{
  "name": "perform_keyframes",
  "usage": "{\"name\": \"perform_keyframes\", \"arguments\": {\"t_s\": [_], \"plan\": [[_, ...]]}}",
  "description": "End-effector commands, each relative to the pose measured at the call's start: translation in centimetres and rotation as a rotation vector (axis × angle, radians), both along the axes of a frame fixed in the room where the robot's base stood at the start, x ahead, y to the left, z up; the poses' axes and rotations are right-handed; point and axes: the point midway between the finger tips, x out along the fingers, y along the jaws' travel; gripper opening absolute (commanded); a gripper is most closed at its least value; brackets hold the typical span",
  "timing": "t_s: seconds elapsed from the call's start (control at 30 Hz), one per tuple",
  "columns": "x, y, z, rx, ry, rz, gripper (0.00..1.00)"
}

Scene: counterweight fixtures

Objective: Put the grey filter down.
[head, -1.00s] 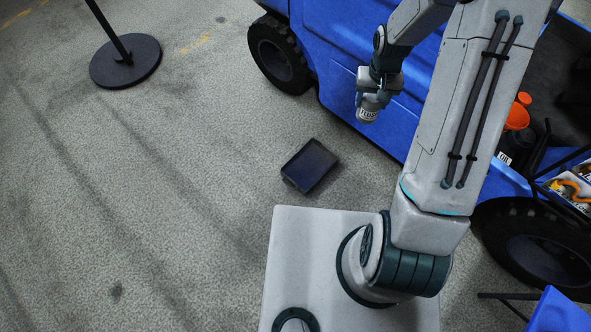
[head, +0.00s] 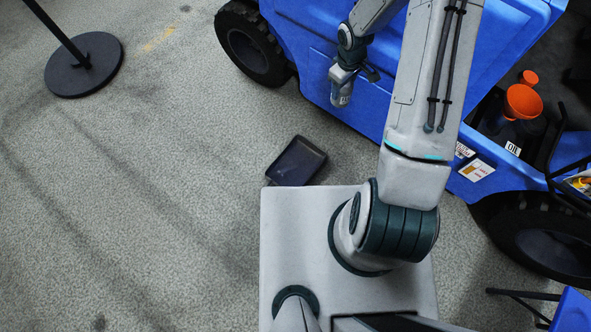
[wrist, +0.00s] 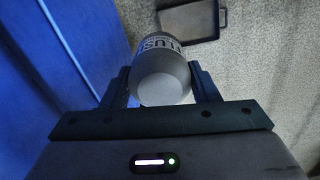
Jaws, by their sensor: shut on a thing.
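The grey filter (wrist: 161,78) is a small cylinder with dark lettering, held between the two fingers of my gripper (wrist: 163,88) in the wrist view. In the head view my gripper (head: 345,82) hangs beside the blue vehicle's side with the filter (head: 341,98) pointing down, clear of the floor. A dark shallow tray (head: 273,172) lies on the floor below and left of the gripper. The tray also shows at the top of the wrist view (wrist: 187,39), beyond the filter. The tray looks empty.
The blue vehicle (head: 375,108) stands close to the right of my gripper, with a black wheel (head: 247,45). A black post base (head: 84,64) stands at upper left. The floor at left is clear.

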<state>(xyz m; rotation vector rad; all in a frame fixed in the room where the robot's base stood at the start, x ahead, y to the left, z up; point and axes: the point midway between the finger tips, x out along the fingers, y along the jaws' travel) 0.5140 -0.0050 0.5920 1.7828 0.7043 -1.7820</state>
Motion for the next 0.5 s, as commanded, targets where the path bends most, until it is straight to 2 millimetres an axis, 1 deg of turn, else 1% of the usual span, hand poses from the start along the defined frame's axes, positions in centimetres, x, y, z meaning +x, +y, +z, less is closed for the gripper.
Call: {"name": "perform_keyframes", "arguments": {"t_s": [0.03,0.07,0.1,0.17,0.2,0.27,0.3,0.37,0.4,0.47,0.5], "plan": [[0.1,-0.1,-4.0,0.002,0.005,0.093,0.18],[0.2,0.0,-5.4,0.002,0.005,0.158,0.18],[0.3,0.2,-7.4,0.003,0.004,0.243,0.18],[0.5,0.4,-10.3,0.004,0.003,0.374,0.18],[0.5,0.6,-12.3,0.003,0.004,0.462,0.18],[0.6,1.0,-15.2,0.003,0.004,0.591,0.18],[0.6,1.2,-17.2,0.004,0.003,0.678,0.18],[0.5,1.6,-20.2,0.004,0.003,0.808,0.18],[0.5,1.9,-22.2,0.004,0.002,0.893,0.18],[0.3,2.4,-25.1,0.004,0.002,1.022,0.18],[0.2,2.7,-27.1,0.004,0.002,1.109,0.18]]}}
